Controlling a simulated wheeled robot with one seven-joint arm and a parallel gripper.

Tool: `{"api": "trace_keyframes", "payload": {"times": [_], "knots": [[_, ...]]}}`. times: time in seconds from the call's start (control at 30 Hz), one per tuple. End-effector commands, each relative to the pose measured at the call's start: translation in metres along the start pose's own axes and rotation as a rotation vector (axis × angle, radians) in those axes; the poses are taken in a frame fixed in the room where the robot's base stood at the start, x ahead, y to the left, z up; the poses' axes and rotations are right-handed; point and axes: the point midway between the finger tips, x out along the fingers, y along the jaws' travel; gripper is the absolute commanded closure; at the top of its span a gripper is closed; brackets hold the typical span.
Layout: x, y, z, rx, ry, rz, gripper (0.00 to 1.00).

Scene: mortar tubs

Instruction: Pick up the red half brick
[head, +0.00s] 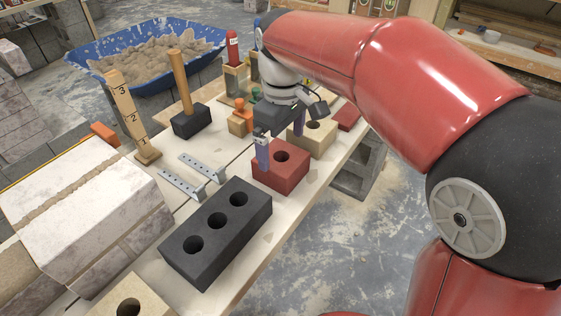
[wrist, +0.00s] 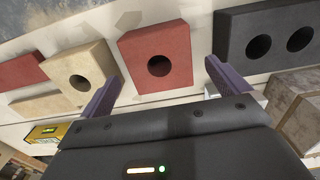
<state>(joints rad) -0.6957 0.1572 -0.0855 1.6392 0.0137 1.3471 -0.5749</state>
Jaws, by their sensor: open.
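The red half brick (head: 282,178), a squarish block with one round hole, lies on the pale bench top in the head view. In the wrist view the red half brick (wrist: 178,45) shows between and beyond the two purple fingers. My gripper (head: 281,149) is open and empty, with one finger at each side of the brick. My gripper also shows in the wrist view (wrist: 163,74), its fingers spread wider than the brick. I cannot tell whether either finger touches it.
A black three-hole brick (head: 216,233) lies on the near side. A tan one-hole block (head: 317,141) is close on the far side, with another red piece (head: 348,116) beyond.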

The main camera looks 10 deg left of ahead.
Motion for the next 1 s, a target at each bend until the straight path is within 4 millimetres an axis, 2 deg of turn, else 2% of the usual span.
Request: {"api": "trace_keyframes", "payload": {"times": [0.47,0.77,1.0], "knots": [[0.063,0.002,-0.006,0.004,-0.001,0.000,0.00],[0.069,0.003,-0.006,0.005,0.001,0.001,0.00],[0.069,0.003,-0.006,0.005,0.001,0.001,0.29]]}}
